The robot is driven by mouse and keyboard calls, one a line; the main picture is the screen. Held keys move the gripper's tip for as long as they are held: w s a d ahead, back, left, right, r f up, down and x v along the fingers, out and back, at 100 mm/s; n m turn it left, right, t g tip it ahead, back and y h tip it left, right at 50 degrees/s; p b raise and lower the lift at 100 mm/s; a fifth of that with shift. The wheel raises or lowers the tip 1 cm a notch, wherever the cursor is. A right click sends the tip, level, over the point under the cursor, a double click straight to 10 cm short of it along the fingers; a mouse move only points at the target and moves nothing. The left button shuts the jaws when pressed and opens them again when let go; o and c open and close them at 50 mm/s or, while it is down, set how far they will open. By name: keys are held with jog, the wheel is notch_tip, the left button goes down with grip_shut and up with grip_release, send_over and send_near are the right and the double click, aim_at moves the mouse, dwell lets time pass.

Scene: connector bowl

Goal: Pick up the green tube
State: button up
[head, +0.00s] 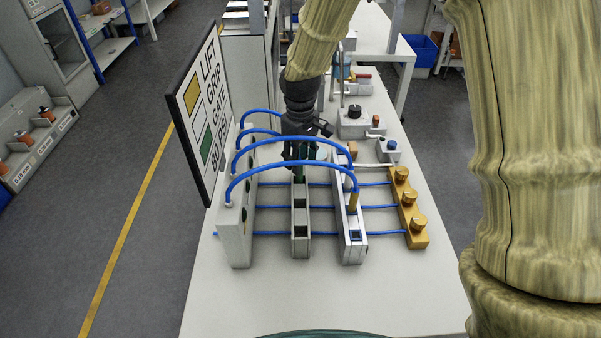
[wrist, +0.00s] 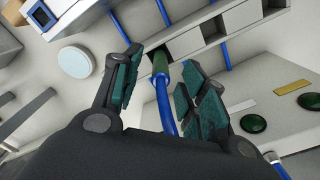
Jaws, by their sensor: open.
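The green tube (wrist: 160,64) stands in a slot of the grey slotted block (wrist: 238,22), with a blue hose (wrist: 166,105) running from its near end. Gaps show between the pads and the tube. In the head view my gripper (head: 302,158) is low over the far end of the grey slotted block (head: 301,245). Only a small part of the green tube (head: 299,178) shows there, below the fingers.
Blue hoses arch from a pale block (head: 236,240) on the left to a white block (head: 352,250), close to my gripper. A yellow block with knobs (head: 416,238) stands right. A sign board (head: 203,110) rises at the left. The table front (head: 320,300) is clear.

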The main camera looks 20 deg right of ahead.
jog(key=shift+w+a+f+p, duration=0.15)
jog(key=shift+f+p, duration=1.05)
jog(key=shift+f, duration=1.45)
grip_shut()
